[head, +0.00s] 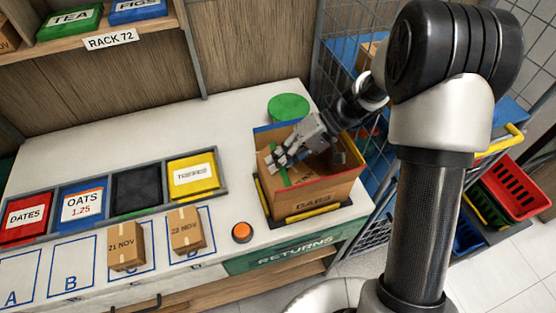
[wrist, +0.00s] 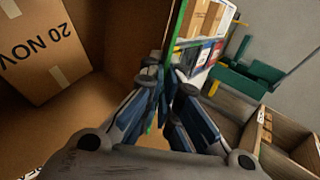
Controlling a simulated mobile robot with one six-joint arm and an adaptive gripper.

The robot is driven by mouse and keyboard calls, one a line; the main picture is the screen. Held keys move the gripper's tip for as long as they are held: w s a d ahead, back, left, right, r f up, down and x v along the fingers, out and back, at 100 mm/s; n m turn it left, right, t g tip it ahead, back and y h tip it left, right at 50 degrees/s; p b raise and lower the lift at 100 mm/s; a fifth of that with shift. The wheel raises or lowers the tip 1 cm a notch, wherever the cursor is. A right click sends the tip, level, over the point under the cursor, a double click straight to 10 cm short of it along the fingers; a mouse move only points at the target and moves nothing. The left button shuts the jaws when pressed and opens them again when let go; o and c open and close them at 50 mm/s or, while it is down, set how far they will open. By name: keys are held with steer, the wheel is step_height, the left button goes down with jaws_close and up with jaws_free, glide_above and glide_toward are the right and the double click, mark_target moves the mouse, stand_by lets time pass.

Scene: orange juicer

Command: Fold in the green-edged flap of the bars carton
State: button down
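The bars carton (head: 315,192) stands open on the counter in the head view, with yellow along its lower edges. Its green-edged flap (head: 283,177) shows as a green strip on the left side of the opening. My gripper (head: 275,160) is over that strip. In the wrist view the green edge (wrist: 173,42) runs up between the fingertips of my gripper (wrist: 167,82). The fingers are close together, one on each side of the edge; whether they press on it is unclear. A brown box marked "20 NOV" (wrist: 42,45) lies inside the carton.
A green disc (head: 288,107) lies behind the carton, and an orange button (head: 242,232) sits at its front left. Two small dated boxes (head: 126,246) stand on outlined squares. Labelled bins (head: 82,204) line the left. A wire rack (head: 335,65) rises behind right.

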steer(key=shift+f, duration=0.1)
steer(key=shift+d+f+y+b, duration=0.1)
steer(key=shift+f+y+b, duration=0.2)
steer(key=shift+b, duration=0.2)
steer(key=shift+w+d+g+y+b, duration=0.1)
steer(key=shift+g+y+b, duration=0.25)
steer(key=shift+y, duration=0.15)
steer(key=shift+r, duration=0.1)
steer(key=c, duration=1.9)
jaws_free()
step_height(320, 180, up, 10)
steer(key=shift+r, duration=0.1)
